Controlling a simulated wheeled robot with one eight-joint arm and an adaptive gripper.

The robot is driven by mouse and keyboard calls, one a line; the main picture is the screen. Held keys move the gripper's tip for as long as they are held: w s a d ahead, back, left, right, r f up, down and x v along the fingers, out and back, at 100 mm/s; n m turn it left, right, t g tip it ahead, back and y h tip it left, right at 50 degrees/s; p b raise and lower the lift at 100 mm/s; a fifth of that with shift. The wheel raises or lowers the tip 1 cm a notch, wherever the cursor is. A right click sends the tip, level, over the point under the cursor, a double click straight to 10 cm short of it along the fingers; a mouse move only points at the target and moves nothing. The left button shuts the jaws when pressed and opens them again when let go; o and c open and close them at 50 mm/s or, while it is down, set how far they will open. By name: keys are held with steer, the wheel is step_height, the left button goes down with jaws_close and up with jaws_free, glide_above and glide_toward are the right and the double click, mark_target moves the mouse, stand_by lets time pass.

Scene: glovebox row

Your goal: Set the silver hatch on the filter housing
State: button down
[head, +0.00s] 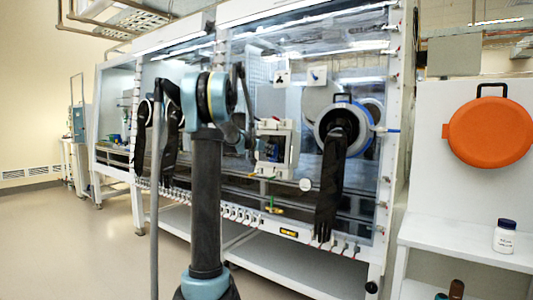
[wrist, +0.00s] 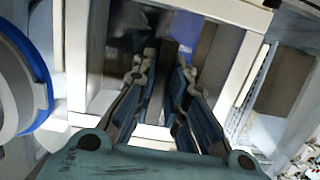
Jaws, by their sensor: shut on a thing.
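In the wrist view my gripper (wrist: 162,75) points into a square white frame (wrist: 78,60) around a dark, glossy inside. Its fingers are closed in on something dark between the tips, which I take to be the silver hatch; its outline is hard to make out. In the head view the same pale square frame (head: 292,148) stands in front of the glovebox window, just right of my arm, which hides much of the gripper. I take this frame for the filter housing. I cannot tell whether hatch and housing touch.
A blue-ringed glove port (head: 371,133) with a hanging black glove (head: 328,190) is close on the right of the frame. An orange round lid (head: 490,132) is on the white stand (head: 450,238), with a bottle (head: 505,237) below. The floor at left is clear.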

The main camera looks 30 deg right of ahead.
steer(key=shift+d, duration=0.1)
steer(key=c, duration=1.5)
jaws_free()
steer(key=shift+f+v, duration=0.2)
steer(key=shift+v, duration=1.1)
steer(key=shift+f+v, duration=0.2)
steer(key=shift+v, duration=1.1)
steer(key=shift+f+v, duration=0.15)
steer(key=shift+v, duration=1.15)
steer(key=shift+a, duration=0.25)
steer(key=v, duration=1.2)
steer(key=s+a+f+n+g+y, duration=0.1)
steer(key=s+a+f+n+y, duration=0.3)
steer(key=s+a+f, duration=0.8)
steer(key=s+a+f+n+g+y, duration=0.1)
steer(key=s+a+f+n+y, duration=0.4)
steer(key=s+a+f, duration=0.7)
steer(key=s+a+f+n+g+y, duration=0.1)
steer(key=s+a+f+n+y, duration=0.3)
steer(key=s+a+f, duration=0.8)
steer(key=shift+a+f+n+g+y, duration=0.35)
steer(key=shift+a+f, duration=0.2)
steer(key=shift+a, duration=0.3)
